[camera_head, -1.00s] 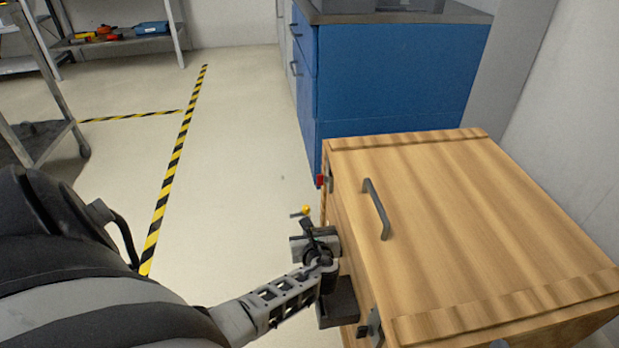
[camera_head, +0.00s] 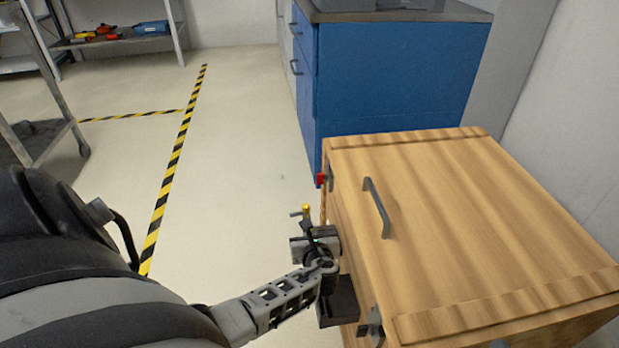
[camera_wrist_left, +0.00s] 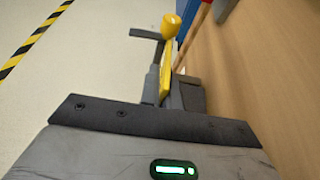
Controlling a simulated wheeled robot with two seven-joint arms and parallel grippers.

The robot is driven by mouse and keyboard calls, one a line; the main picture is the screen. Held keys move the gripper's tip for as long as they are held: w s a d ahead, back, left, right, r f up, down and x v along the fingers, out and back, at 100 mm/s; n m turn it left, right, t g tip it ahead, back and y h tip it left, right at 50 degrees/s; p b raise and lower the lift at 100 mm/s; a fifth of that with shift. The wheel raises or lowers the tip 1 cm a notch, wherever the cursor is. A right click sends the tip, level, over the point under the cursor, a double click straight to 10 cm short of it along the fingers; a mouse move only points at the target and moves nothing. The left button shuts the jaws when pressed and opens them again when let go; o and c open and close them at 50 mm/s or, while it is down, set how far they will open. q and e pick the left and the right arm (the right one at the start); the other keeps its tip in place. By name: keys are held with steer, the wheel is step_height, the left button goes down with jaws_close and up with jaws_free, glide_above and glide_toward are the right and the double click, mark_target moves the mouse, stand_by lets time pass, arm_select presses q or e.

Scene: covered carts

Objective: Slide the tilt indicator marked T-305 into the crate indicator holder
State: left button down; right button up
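My left gripper (camera_wrist_left: 168,95) is at the near left side of the wooden crate (camera_head: 470,220); it also shows in the head view (camera_head: 308,232). Its dark fingers close on a yellow piece with a round yellow knob and a grey side bar, which I take as the tilt indicator (camera_wrist_left: 170,26). Its yellow tip also shows in the head view (camera_head: 306,208). It stands out past the fingers, beside the crate's wall. No T-305 mark is legible. The crate's indicator holder cannot be made out. My right gripper is out of view.
The crate lid carries a grey handle (camera_head: 377,207). A small red part (camera_head: 321,180) sits at the crate's far left corner. A blue cabinet (camera_head: 400,80) stands behind. The floor left of the crate is clear, with striped tape (camera_head: 172,170).

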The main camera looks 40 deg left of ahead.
arm_select(q)
steer(key=shift+f+b, duration=0.65)
steer(key=shift+f, duration=0.25)
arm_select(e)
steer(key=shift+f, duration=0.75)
arm_select(q)
steer(key=c, duration=1.6)
jaws_free()
steer(key=shift+o, duration=0.2)
steer(key=p+v, duration=0.3)
steer(key=v, duration=0.4)
steer(key=shift+s+d+p, duration=0.2)
steer(key=shift+p, duration=0.15)
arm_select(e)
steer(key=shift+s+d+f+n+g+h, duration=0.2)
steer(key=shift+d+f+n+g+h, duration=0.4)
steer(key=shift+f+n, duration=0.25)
arm_select(q)
steer(key=shift+r, duration=0.1)
